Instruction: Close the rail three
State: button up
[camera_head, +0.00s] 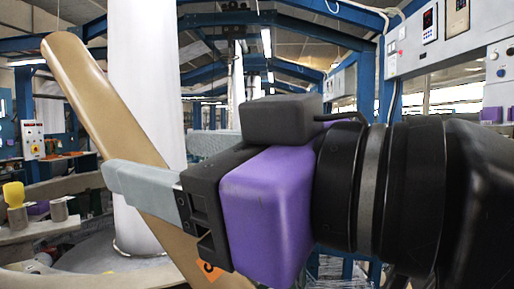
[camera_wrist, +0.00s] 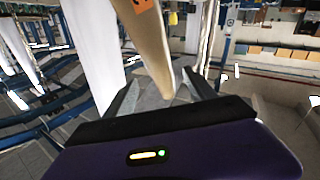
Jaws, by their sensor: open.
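A long tan rail (camera_head: 90,85) slants from upper left to lower centre in the head view, with an orange label near its lower part. In the wrist view the rail (camera_wrist: 147,40) comes down from the top, orange label at the top, and its rounded end lies between my fingers. My gripper (camera_head: 112,177) reaches left across the front of the rail in the head view; one grey finger shows clearly. In the wrist view my gripper (camera_wrist: 162,88) is open, with its fingers on either side of the rail's end. Whether they touch the rail, I cannot tell.
A tall white cylinder (camera_head: 148,110) stands behind the rail. A bench with spools (camera_head: 60,208) and a yellow cone (camera_head: 13,194) is at left. Blue steel frames fill the background, and a control panel (camera_head: 430,40) is at upper right.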

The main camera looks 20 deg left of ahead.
aim_at(130, 154)
jog(key=p+x, duration=0.1)
jog(key=x, duration=0.6)
jog(key=shift+w+a+f+p, duration=0.1)
jog(key=shift+w+a+p, duration=0.15)
jog(key=shift+a+p, duration=0.05)
grip_shut()
